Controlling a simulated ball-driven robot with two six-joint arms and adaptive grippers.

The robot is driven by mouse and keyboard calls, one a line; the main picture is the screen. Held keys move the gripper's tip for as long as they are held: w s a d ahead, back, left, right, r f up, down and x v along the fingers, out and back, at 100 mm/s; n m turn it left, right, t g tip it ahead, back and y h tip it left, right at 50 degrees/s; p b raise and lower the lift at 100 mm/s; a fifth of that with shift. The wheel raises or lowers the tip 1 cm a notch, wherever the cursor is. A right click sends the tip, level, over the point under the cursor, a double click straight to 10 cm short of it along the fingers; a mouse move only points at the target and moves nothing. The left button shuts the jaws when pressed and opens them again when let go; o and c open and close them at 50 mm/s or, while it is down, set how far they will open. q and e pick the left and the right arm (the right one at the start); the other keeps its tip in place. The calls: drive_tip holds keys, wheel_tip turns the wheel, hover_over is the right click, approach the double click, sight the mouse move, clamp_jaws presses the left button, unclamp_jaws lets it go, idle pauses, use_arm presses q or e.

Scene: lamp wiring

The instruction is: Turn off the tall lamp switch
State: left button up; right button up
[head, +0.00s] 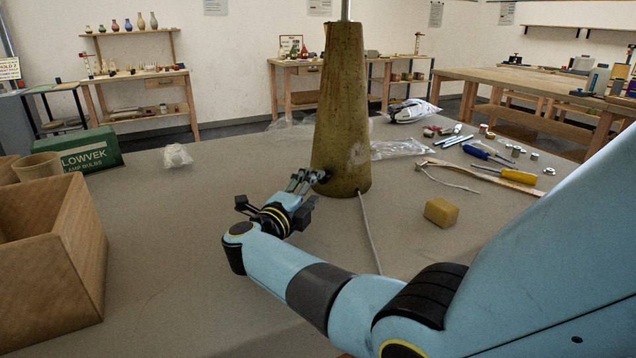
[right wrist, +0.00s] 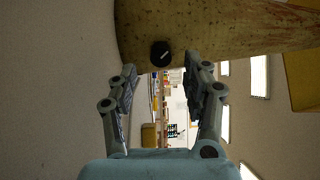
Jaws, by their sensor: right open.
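The tall lamp's tapered, weathered base (head: 341,110) stands upright on the grey table, with a thin metal pole rising from its top. Its switch is a black round knob (right wrist: 160,54) with a pale line across it, low on the base. The switch also shows in the head view (head: 322,176), as a dark knob partly beside my fingers. My right gripper (head: 301,181) is open and empty close to the left side of the base. In the right wrist view, its fingertips (right wrist: 167,68) are on either side of the knob; whether they touch it I cannot tell. My left gripper is out of view.
A cardboard box (head: 50,265) and a green bulb box (head: 85,152) stand at left. A grey cord (head: 369,232) runs forward from the base. A yellow block (head: 441,212), screwdrivers and small parts lie at right. The table left of my gripper is mostly clear.

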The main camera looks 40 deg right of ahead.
drive_tip(key=v, duration=0.7)
drive_tip(key=shift+s+a, duration=0.15)
drive_tip(key=shift+a, duration=0.2)
